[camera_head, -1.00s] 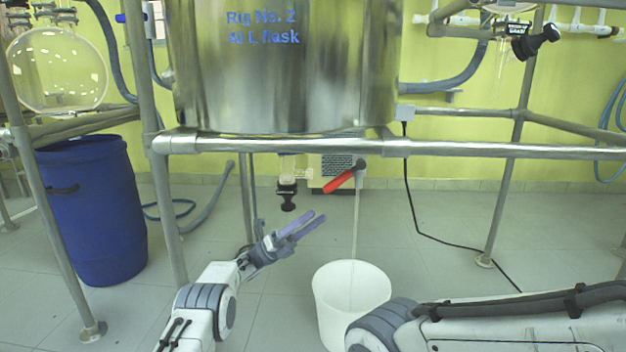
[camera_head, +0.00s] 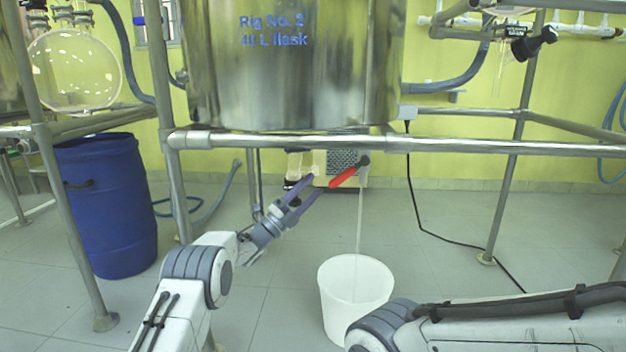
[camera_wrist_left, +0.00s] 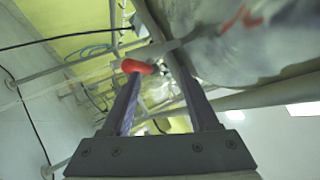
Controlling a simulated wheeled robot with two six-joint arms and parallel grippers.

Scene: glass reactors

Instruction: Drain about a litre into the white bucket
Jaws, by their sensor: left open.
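The red valve handle (camera_head: 343,178) slants under the steel vessel (camera_head: 290,85) marked "Rig No. 2 40 L flask". A thin pale stream (camera_head: 360,215) runs from the outlet beside the handle down into the white bucket (camera_head: 343,305) on the floor. The liquid level inside is not clear. My left gripper (camera_head: 316,184) is open, its fingers pointing up at the lower end of the handle. In the left wrist view the red handle (camera_wrist_left: 137,67) shows just beyond the fingertips, near the left finger. Contact cannot be told. My right gripper is out of view; only its arm shows.
A horizontal frame rail (camera_head: 470,146) crosses below the vessel. A blue barrel (camera_head: 105,205) stands at the left. A black cable (camera_head: 420,215) crosses the floor.

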